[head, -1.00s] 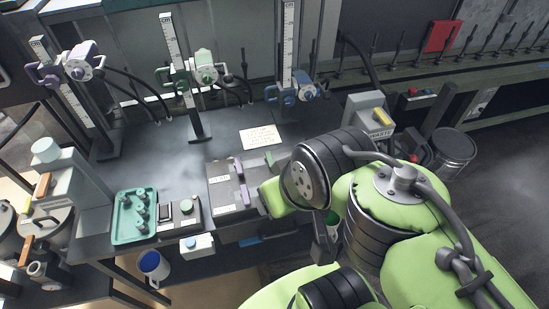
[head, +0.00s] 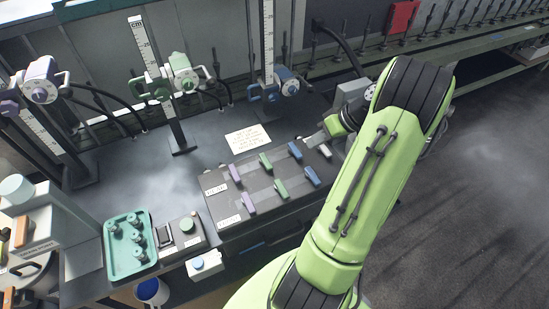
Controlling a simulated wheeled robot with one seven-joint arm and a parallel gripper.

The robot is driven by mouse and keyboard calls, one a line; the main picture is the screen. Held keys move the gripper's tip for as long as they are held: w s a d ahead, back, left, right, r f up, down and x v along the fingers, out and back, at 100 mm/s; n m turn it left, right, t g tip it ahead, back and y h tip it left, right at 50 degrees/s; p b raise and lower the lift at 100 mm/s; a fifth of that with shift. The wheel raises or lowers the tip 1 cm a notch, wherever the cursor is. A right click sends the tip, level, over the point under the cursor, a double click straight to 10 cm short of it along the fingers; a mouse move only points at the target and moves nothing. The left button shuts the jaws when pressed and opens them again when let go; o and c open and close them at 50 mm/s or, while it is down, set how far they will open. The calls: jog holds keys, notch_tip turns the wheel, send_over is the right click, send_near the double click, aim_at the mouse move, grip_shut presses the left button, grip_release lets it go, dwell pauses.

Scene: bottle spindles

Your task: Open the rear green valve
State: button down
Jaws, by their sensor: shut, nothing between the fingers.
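The valve panel (head: 226,203) lies on the bench with two rows of coloured handles. The rear green valve (head: 265,162) is the middle handle of the far row, between the rear purple valve (head: 236,173) and the rear blue valve (head: 295,151). The front green valve (head: 281,189) is in the near row. The coloured handles all lie at about the same slant. My gripper (head: 314,139) is shut and empty, right of the rear blue valve and apart from the rear green one. Its fingers look small and are partly unclear.
A pale handle (head: 324,151) sits at the panel's right end, close to my gripper. A paper note (head: 248,139) lies behind the panel. Spindle stands with a green clamp (head: 180,76) and a blue clamp (head: 285,85) rise behind. A teal tray (head: 121,262) is at left.

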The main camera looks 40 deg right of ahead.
aim_at(266, 163)
jog(key=b+x, duration=0.2)
jog(key=x, duration=0.8)
jog(key=shift+w+a+f+b, duration=0.1)
jog(key=shift+a+f+b, duration=0.1)
jog(key=shift+b, duration=0.15)
jog(key=shift+w+a+r, duration=0.1)
jog(key=shift+w+a, duration=0.15)
jog(key=shift+a, duration=0.65)
jog(key=shift+w+a+r, duration=0.1)
jog(key=shift+w+a, duration=0.15)
jog(key=shift+a, duration=0.65)
